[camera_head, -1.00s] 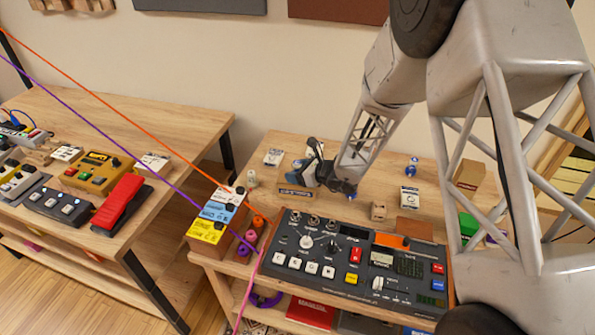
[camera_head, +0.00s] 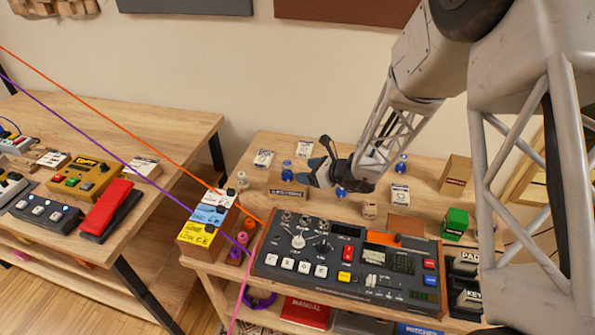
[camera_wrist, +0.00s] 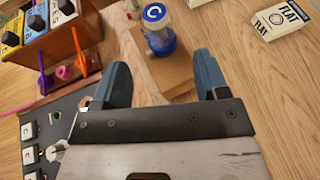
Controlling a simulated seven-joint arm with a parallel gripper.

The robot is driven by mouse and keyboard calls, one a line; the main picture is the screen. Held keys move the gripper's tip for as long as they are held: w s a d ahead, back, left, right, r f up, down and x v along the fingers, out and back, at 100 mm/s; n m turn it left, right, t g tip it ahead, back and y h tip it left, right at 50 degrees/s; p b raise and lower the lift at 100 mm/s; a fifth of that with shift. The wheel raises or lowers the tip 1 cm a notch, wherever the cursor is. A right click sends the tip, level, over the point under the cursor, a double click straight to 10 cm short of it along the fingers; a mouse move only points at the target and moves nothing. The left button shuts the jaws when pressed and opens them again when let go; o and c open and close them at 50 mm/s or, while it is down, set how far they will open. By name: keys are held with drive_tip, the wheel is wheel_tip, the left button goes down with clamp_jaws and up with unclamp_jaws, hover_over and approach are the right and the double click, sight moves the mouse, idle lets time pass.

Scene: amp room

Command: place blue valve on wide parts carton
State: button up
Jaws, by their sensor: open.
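The blue valve (camera_head: 287,170), with a white round top marked C, stands upright and also shows in the wrist view (camera_wrist: 160,38). It appears to rest on the low brown carton (camera_head: 288,193), whose top shows below it in the wrist view (camera_wrist: 172,75); the exact contact is hard to see. My gripper (camera_head: 316,165) is open and empty, just to the right of the valve. In the wrist view its two blue-grey fingers (camera_wrist: 166,80) are spread apart, with the valve beyond their tips and not touched.
Other blue pieces stand near my wrist (camera_head: 340,191) and farther back (camera_head: 401,165). A white FLAT pack (camera_head: 263,158) lies behind the valve. A large control panel (camera_head: 350,262) fills the table's front. Pedals (camera_head: 207,218) stand at the left edge.

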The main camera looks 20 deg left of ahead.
drive_tip(key=shift+v, duration=1.9)
drive_tip(key=s+d+r+n+g+h, duration=0.2)
drive_tip(key=s+d+r+n, duration=0.3)
drive_tip(key=s+r, duration=0.25)
drive_tip(key=s+d+r+n+g+h, duration=0.1)
drive_tip(key=s+d+r+n, duration=0.5)
drive_tip(key=s+r, duration=0.15)
drive_tip(key=s+d+r+n+t+h, duration=0.1)
drive_tip(key=s+d+r+n+h, duration=0.4)
drive_tip(key=s+d, duration=0.5)
drive_tip(key=s+d+r+n+t+h, duration=0.1)
drive_tip(key=s+d+r+n+h, duration=0.3)
drive_tip(key=s+d, duration=0.6)
drive_tip(key=shift+r+n+h, duration=0.35)
drive_tip(key=shift+n+h, duration=0.05)
drive_tip(key=shift+h, duration=0.2)
